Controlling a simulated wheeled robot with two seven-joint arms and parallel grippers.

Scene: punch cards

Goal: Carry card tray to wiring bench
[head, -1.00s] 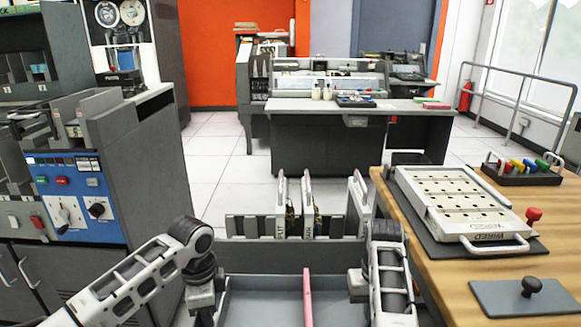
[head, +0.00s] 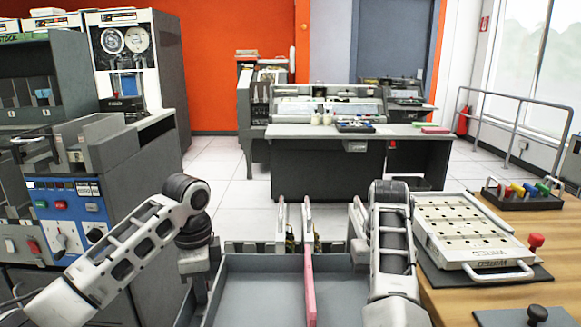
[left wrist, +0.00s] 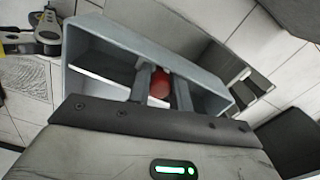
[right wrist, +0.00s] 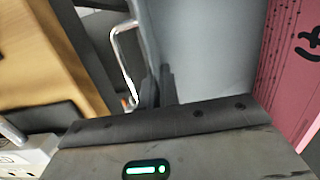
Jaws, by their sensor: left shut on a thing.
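The grey card tray (head: 250,264) is in front of me between my two arms, with an upright pink card or divider (head: 309,275) along its middle. My left gripper (head: 203,285) is at the tray's left side and shut on it. In the left wrist view its fingers (left wrist: 160,88) meet the tray, with something red between them. My right gripper (right wrist: 157,85) has its fingers close together at the tray's wall. Whether they grip it is unclear. The wooden bench (head: 450,295), perhaps the wiring bench, is at the right.
A perforated panel (head: 465,228) with handles, a rack of coloured plugs (head: 522,192) and a dark plate (head: 525,318) lie on the bench. A blue-fronted console (head: 68,218) stands left. A rack with upright dividers (head: 336,247) is beyond the tray. A grey desk (head: 320,160) stands farther back.

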